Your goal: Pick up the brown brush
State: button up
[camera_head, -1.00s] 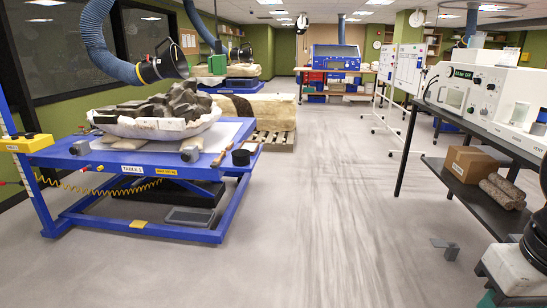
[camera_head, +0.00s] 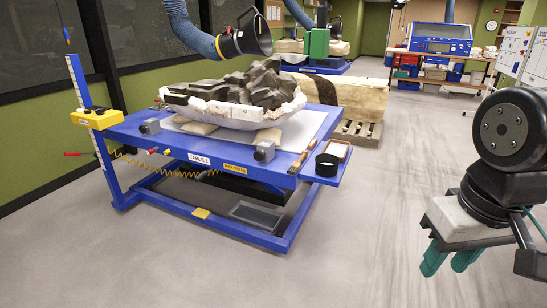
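A thin brown-handled tool (camera_head: 300,160), which looks like the brown brush, lies along the right edge of the blue table (camera_head: 228,151), just left of a black cup. It is small in the picture, and I cannot make out its bristles. My gripper (camera_head: 447,268), with two teal fingers pointing down, is at the lower right, in front of and to the right of the table. Its fingers are apart with nothing between them. It is well away from the brush.
A fossil block in a white jacket (camera_head: 240,114) fills the table's middle, under a hose nozzle (camera_head: 245,42). The floor right of the table is clear.

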aim_at(295, 166)
jog(key=u, duration=0.2)
jog(key=i, duration=0.4)
jog(key=u, duration=0.65)
jog(key=i, duration=2.2)
jog(key=z, duration=0.6)
jog(key=i, duration=0.3)
jog(key=z, duration=0.15)
